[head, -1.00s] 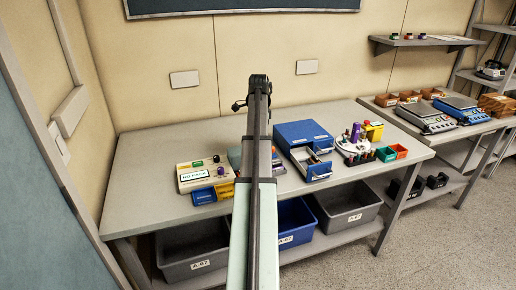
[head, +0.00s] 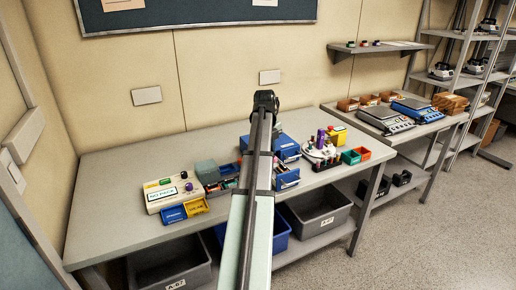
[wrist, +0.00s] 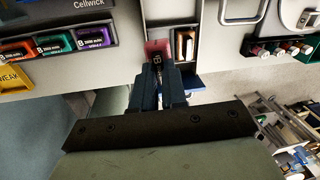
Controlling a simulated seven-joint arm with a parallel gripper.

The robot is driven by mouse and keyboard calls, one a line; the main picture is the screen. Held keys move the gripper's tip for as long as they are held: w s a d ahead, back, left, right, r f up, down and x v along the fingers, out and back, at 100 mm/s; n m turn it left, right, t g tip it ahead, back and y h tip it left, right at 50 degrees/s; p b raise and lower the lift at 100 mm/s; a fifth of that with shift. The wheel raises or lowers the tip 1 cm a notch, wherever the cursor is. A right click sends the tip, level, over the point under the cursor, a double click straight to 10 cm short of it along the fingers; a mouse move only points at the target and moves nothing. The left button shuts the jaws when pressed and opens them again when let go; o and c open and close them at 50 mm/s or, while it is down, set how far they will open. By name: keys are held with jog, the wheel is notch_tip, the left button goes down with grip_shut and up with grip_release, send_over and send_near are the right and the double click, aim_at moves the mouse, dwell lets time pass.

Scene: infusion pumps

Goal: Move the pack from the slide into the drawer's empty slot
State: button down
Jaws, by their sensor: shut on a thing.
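In the wrist view my gripper (wrist: 159,84) is shut on a pack (wrist: 157,47) with a pinkish-red end and a dark labelled face. The pack is at the left part of the open blue drawer (wrist: 188,82); I cannot tell whether it is above the slot or inside it. Another pack (wrist: 185,45), orange-brown and white, stands in the compartment to its right. In the head view the drawer (head: 288,181) projects from the blue cabinet (head: 286,146), and my arm hides the gripper and the held pack. The pump (head: 172,192) shows "NO PACK". I cannot make out the slide.
Left of the drawer stands a grey-green unit (head: 207,172) with orange, green and purple packs (wrist: 55,43) in front. Blue (head: 173,215) and yellow (head: 196,207) trays sit before the pump.

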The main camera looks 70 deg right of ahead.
jog(key=shift+s+m, duration=0.6)
jog(key=shift+s, duration=0.1)
jog(key=shift+f, duration=2.5)
jog(key=shift+f, duration=1)
jog(key=c, duration=1.5)
grip_release()
jog(key=shift+r, duration=0.15)
jog(key=shift+r, duration=0.95)
jog(key=shift+o, duration=0.2)
jog(key=o, duration=0.5)
